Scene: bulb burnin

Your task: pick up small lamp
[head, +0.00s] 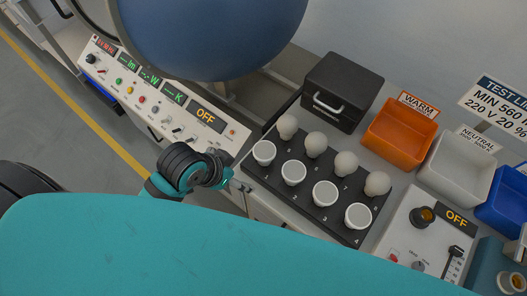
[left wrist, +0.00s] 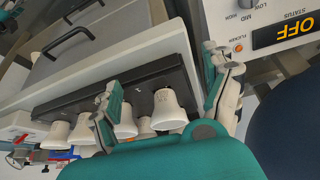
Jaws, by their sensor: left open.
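A black tray (head: 280,190) holds two rows of white lamps. The back row has round bulbs, such as the leftmost one (head: 287,126); the front row has flat-topped lamps, such as the leftmost one (head: 264,152). Which one is the small lamp I cannot tell. My left gripper (head: 218,170) is beside the tray's left end, left of that flat-topped lamp. In the left wrist view, my left gripper (left wrist: 165,98) is open, and a white cone-shaped lamp (left wrist: 169,110) appears between its fingers; no contact is visible. My right gripper is not in view.
A control panel (head: 150,92) reading OFF and a large blue-grey sphere (head: 210,35) lie behind the left gripper. A black box (head: 342,85) stands behind the tray. Orange (head: 400,135), white (head: 460,170) and blue (head: 505,210) bins stand at right, near another OFF panel (head: 425,225).

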